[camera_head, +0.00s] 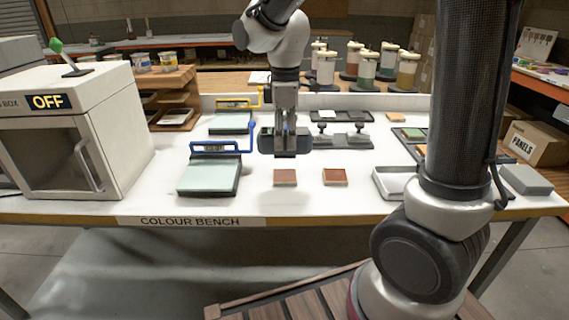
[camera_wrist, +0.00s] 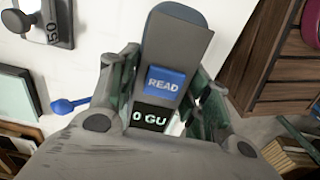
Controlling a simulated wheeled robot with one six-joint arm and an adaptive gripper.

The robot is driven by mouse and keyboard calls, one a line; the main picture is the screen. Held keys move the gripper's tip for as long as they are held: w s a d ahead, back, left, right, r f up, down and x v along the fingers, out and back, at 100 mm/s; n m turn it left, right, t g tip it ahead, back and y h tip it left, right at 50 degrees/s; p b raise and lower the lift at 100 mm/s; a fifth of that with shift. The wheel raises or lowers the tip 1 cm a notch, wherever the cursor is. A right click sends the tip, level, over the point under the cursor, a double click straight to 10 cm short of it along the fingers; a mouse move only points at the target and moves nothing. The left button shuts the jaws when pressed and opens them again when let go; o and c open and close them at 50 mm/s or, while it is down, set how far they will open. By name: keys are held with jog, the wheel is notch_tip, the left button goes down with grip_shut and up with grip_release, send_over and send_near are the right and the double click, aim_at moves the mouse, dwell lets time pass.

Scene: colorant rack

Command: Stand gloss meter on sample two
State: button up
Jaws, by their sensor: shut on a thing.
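My gripper (camera_head: 285,128) is shut on the gloss meter (camera_head: 285,145), a dark block held above the white bench. In the wrist view the gloss meter (camera_wrist: 180,48) shows a grey body with a blue READ button and a display reading 0 GU, between the fingers of my gripper (camera_wrist: 165,95). Two small reddish-brown sample tiles lie flat near the bench's front: a left tile (camera_head: 285,177) and a right tile (camera_head: 334,177). The meter appears above and behind the left tile, apart from it. I cannot read which tile is sample two.
A white booth (camera_head: 75,135) marked OFF stands at left. A blue-framed device (camera_head: 208,178) lies left of the tiles, and a yellow-framed one (camera_head: 230,124) behind it. A white tray (camera_head: 382,190) and grey block (camera_head: 527,180) are at right. Bare bench surrounds the tiles.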

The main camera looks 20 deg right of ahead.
aim_at(285, 156)
jog(key=shift+f, duration=3.2)
jog(key=shift+f, duration=0.1)
jog(key=o, duration=1.3)
notch_tip(285, 156, up, 12)
jog(key=shift+r, duration=0.1)
jog(key=s+d+r+m+t, duration=0.1)
jog(key=s+d+m, duration=0.3)
jog(key=s+d, duration=0.1)
jog(key=s+d+m+t, duration=0.2)
jog(key=s+d+m, duration=0.3)
jog(key=s, duration=0.2)
jog(key=s+d+r+m+t, duration=0.1)
jog(key=s+d+m, duration=0.3)
jog(key=s, duration=0.3)
jog(key=shift+d+r+m, duration=0.3)
jog(key=shift+d+m, duration=0.1)
jog(key=shift+m, duration=0.3)
